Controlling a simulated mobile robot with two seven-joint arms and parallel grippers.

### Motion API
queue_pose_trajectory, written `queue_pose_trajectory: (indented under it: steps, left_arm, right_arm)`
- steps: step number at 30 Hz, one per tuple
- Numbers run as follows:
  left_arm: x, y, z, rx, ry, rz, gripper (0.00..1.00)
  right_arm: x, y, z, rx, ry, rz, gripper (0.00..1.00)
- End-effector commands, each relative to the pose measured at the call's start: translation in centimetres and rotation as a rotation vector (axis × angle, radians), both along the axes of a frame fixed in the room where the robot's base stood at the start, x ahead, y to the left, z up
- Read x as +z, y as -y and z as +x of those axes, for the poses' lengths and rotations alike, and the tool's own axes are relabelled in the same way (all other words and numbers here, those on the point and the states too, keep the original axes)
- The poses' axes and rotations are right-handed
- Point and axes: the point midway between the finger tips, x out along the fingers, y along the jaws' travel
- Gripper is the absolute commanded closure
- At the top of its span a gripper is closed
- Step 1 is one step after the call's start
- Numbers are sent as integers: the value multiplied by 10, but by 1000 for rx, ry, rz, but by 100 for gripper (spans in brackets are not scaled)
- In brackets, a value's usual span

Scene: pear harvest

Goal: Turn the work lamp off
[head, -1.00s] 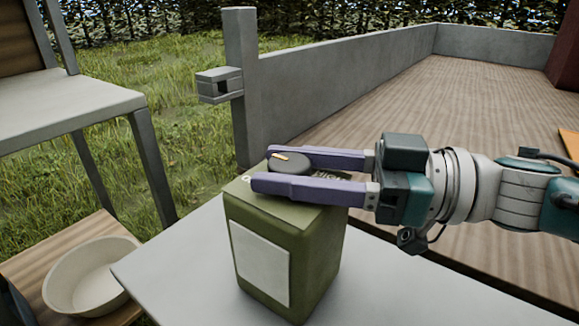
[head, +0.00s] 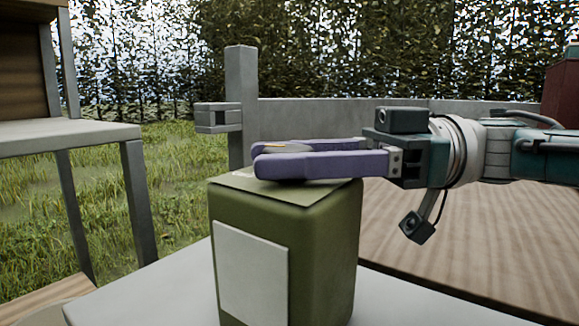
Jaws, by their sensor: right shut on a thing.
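The work lamp (head: 285,235) is an olive-green box with a pale blank panel on its front, standing upright on a light grey table. A dark round knob with a yellow mark (head: 272,147) sits on its top; the near finger now hides most of it. My right gripper (head: 260,154) comes in from the right, level over the lamp's top, its two purple fingers shut on the knob from either side. I cannot tell how far the knob is turned. My left gripper is not in view.
The grey tabletop (head: 130,285) is clear around the lamp. A grey post (head: 241,80) with a small bracket stands behind it, joined to a low wall. A grey shelf stand (head: 70,135) is at left. Wooden decking (head: 480,240) lies at right.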

Motion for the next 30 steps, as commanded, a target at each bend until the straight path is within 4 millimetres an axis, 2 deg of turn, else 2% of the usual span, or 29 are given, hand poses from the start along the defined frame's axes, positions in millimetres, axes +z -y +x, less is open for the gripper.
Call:
queue_pose_trajectory:
  steps: [5, 6, 14, 23, 26, 30]
  left_arm:
    - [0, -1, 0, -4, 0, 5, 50]
    - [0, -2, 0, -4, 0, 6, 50]
    - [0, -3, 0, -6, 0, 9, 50]
    - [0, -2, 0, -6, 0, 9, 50]
    - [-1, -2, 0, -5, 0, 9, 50]
    - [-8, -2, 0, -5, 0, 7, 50]
  right_arm:
    - [0, -1, 0, 1, -1, 1, 100]
    - [0, -1, 0, 1, -1, 1, 48]
    - [0, 0, 0, 0, 0, 1, 19]
    - [0, 2, 1, -2, 0, 0, 19]
    - [0, 13, 3, -4, 0, -1, 19]
    - [-3, 40, 9, -7, 0, -2, 19]
